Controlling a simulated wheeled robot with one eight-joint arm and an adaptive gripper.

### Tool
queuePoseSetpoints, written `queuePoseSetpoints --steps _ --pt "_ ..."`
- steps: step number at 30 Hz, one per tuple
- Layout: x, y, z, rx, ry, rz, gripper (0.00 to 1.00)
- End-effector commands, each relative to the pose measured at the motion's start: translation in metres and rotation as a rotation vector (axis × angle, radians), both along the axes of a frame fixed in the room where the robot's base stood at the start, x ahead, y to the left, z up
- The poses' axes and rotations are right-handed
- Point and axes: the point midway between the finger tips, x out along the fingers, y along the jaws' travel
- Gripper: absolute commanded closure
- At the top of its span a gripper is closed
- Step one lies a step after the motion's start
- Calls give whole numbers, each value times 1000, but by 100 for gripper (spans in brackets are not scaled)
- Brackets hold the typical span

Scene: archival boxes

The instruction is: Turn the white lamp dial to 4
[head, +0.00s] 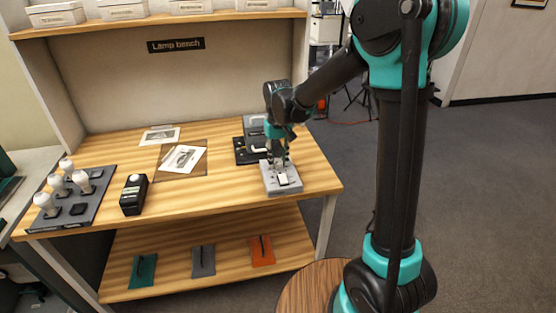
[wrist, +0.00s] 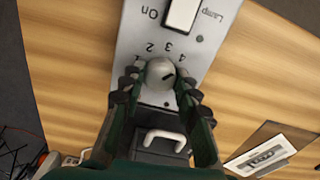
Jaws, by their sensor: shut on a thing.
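The lamp control is a light grey plate (wrist: 138,30) on the wooden bench; it also shows in the head view (head: 270,183) near the bench's front right. Its pale round dial (wrist: 158,70) carries a small dark mark right of its centre in the wrist view. Numerals 2, 3 and 4 show upside down above the dial; which one the mark stands for is hard to tell. A white rocker switch (wrist: 183,14) beside "On" and "Lamp" lies beyond it. My gripper (wrist: 160,88) is shut on the dial, one finger on each side. In the head view my gripper (head: 278,161) hides the dial.
A dark device with a pale handle (wrist: 165,137) stands close to the plate. Bare wood surrounds the plate's right side in the head view.

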Motion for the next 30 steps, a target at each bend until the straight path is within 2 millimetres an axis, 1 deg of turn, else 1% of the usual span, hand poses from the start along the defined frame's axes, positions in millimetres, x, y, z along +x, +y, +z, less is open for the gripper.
queuePoseSetpoints --steps 12,13,18,26,30 --pt "0 0 0 0 0 -9 98" --pt "0 0 0 0 0 -9 68" --pt "0 0 0 0 0 -8 48" --pt "0 0 0 0 0 -8 48" --pt "0 0 8 0 0 -8 48"
